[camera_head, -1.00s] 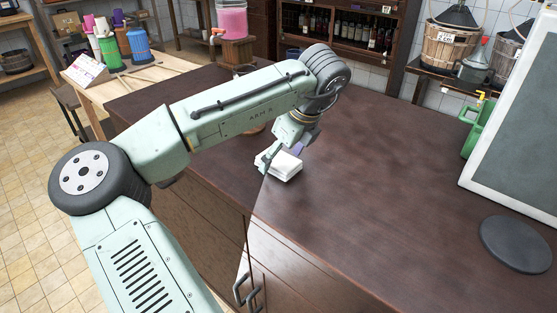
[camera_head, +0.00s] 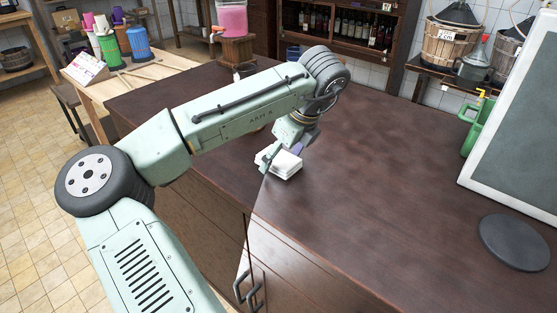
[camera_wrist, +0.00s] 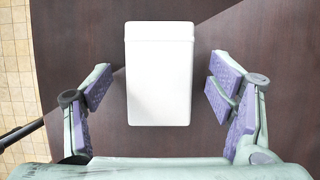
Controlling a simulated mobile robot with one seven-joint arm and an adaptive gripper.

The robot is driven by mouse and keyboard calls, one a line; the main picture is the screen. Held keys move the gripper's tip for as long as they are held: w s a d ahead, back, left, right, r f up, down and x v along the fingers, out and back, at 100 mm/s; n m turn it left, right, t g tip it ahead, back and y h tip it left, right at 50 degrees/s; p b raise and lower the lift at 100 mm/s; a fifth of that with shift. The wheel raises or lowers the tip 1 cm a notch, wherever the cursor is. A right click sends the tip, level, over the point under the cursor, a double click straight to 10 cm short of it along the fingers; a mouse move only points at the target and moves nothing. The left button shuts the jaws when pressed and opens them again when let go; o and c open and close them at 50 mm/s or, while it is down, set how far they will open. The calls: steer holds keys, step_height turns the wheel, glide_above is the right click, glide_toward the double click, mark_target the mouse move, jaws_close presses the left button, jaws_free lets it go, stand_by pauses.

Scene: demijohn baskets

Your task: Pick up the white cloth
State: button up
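The white cloth (camera_head: 284,164) lies folded in a thick rectangular stack on the dark wooden counter (camera_head: 390,190), near its front edge. In the wrist view the cloth (camera_wrist: 160,75) sits upright in the picture between the fingers. My gripper (camera_wrist: 161,92) is open, with one purple-padded finger on each side of the cloth and dark counter showing in both gaps. In the head view my gripper (camera_head: 280,157) is right at the cloth, and part of it is hidden behind my arm.
A dark round disc (camera_head: 514,242) and a grey-panelled white-framed board (camera_head: 520,130) are at the right of the counter. A green container (camera_head: 476,128) stands behind the board. A pink-filled vessel (camera_head: 236,18) stands at the back. The middle of the counter is clear.

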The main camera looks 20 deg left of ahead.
mark_target(281, 157)
steer(key=c, duration=1.1)
steer(key=shift+r, duration=0.2)
step_height(281, 157, up, 4)
steer(key=shift+f+b, duration=0.25)
steer(key=shift+b, duration=0.55)
steer(key=s+a+r+b, duration=0.1)
steer(key=s+a+b, duration=0.1)
steer(key=s, duration=1.4)
steer(key=shift+r+b, duration=0.3)
